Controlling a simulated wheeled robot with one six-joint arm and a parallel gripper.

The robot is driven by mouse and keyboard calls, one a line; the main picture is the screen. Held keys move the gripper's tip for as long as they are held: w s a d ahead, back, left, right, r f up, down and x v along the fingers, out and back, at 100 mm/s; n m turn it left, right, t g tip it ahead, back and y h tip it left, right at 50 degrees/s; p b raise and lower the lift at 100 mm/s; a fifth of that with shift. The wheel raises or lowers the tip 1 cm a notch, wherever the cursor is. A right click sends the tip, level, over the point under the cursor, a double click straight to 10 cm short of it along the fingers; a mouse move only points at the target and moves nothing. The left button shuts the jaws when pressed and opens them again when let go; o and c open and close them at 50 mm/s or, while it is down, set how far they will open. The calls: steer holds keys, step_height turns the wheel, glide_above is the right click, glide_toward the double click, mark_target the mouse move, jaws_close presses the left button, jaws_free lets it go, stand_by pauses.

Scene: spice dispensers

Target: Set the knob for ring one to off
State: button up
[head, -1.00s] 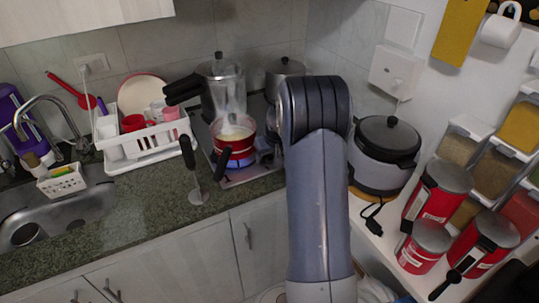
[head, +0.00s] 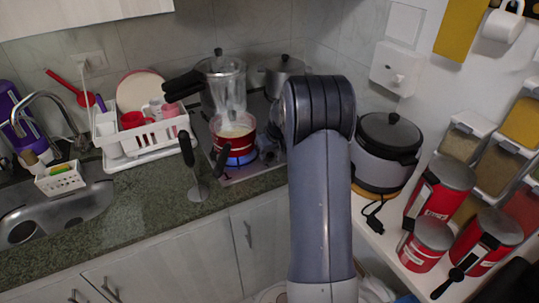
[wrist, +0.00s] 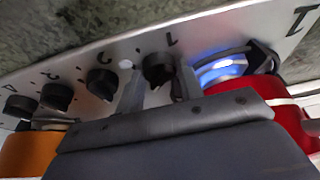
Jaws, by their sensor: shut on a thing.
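In the wrist view a row of black knobs runs along the pale stove panel (wrist: 125,62), with upside-down numbers beside them. The knob marked 1 (wrist: 158,68) is between the two grey fingers of my gripper (wrist: 160,78), which is shut on it. Other knobs, such as one black knob (wrist: 102,83), stand to the left. A burner glowing blue (wrist: 220,68) is just right of the held knob. In the head view the hob panel (head: 243,173) shows, but my arm hides the gripper and the held knob.
A red pan (head: 235,147) with pale contents stands on the hob above a blue flame. A dish rack (head: 145,142) stands left. A rice cooker (head: 385,155) is right of my arm.

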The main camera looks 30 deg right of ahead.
steer(key=n+b, duration=0.1)
steer(key=n+y+b, duration=0.1)
steer(key=n+b, duration=0.1)
steer(key=n, duration=0.1)
steer(key=shift+d+f, duration=0.15)
steer(key=shift+d, duration=0.1)
steer(key=n+y, duration=0.1)
steer(key=n, duration=0.1)
steer(key=n+g+b, duration=0.1)
steer(key=n, duration=0.1)
steer(key=shift+w+d+y, duration=0.1)
steer(key=shift+w+y, duration=0.05)
steer(key=shift+y, duration=0.25)
steer(key=shift+n, duration=0.4)
steer(key=o, duration=1)
steer(key=shift+r, duration=0.3)
steer(key=v, duration=1)
steer(key=shift+w+d+r+b, duration=0.1)
steer(key=shift+d+r+b, duration=0.1)
steer(key=shift+r+b, duration=0.1)
steer(key=shift+f, duration=0.1)
